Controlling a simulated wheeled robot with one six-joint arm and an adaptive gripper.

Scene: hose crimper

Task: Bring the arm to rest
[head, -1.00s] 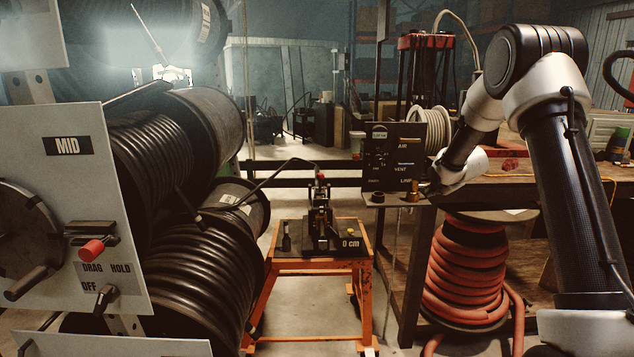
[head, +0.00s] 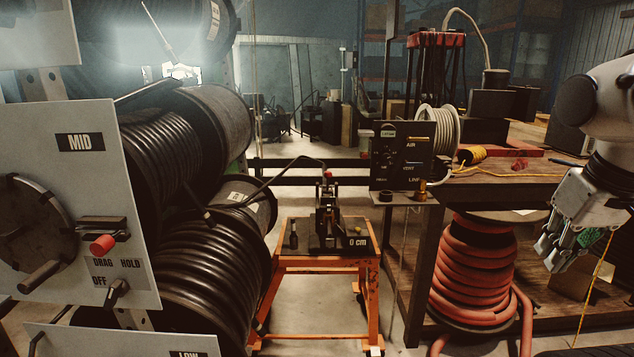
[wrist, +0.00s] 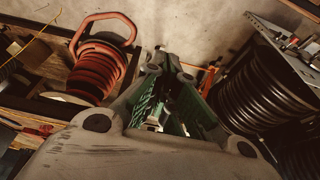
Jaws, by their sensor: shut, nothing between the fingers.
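My gripper (head: 566,248) hangs at the right side of the head view, pointing down and to the left, in front of the wooden bench (head: 500,190). It is shut and holds nothing. In the wrist view its green-padded fingers (wrist: 163,100) point toward the floor, between the red hose coil and the black hose reels. My arm enters the head view from the right edge, and most of it is out of frame.
Black hose reels (head: 190,270) with a MID panel (head: 80,200) fill the left. An orange stand (head: 325,262) carries a small crimper (head: 327,215). A valve panel (head: 402,155) stands on the bench corner.

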